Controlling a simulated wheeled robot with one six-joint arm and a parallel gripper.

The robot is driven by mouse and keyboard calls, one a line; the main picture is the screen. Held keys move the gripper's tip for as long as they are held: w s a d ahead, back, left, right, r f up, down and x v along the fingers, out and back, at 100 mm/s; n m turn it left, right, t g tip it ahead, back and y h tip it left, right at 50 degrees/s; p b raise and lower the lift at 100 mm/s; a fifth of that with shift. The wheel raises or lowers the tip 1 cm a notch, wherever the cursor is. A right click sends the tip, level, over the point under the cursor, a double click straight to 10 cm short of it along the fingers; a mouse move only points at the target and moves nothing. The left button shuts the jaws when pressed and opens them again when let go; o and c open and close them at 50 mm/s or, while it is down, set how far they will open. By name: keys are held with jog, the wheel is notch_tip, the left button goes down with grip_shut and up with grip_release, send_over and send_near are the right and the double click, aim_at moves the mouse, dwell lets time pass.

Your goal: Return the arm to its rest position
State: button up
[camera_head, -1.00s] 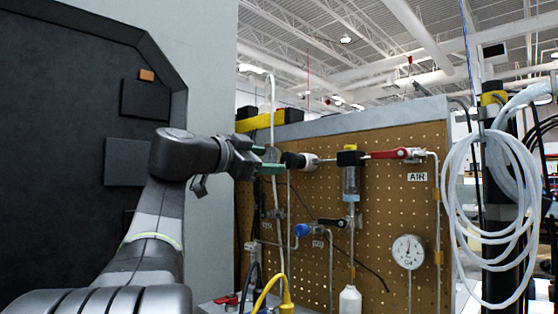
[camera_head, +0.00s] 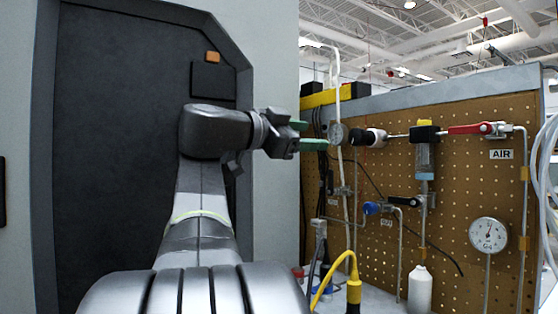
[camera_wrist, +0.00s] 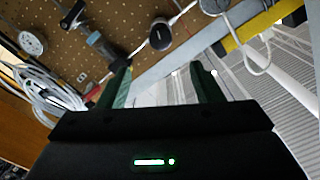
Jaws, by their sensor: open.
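My gripper (camera_head: 314,135) is raised in front of the dark panel, at the end of my bent arm, and points right toward the pegboard. Its two green fingers are apart with nothing between them. In the wrist view my gripper (camera_wrist: 160,80) also shows open and empty, with the pegboard and the ceiling beyond it. The fingertips look close to a round gauge (camera_head: 337,133) on the pegboard in the head view; whether they touch it cannot be told.
The pegboard (camera_head: 470,190) on the right carries a red-handled valve (camera_head: 470,129), a pressure gauge (camera_head: 488,235) and tubing. A white bottle (camera_head: 420,290) and a yellow connector (camera_head: 353,290) stand below it. A dark panel (camera_head: 120,150) lies behind my arm.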

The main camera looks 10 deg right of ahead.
aim_at(354, 137)
jog(key=b+x, duration=0.1)
jog(key=x, duration=1.2)
jog(key=shift+w+d, duration=0.2)
jog(key=shift+d, duration=0.15)
jog(key=shift+r, duration=0.1)
jog(key=shift+a, duration=0.15)
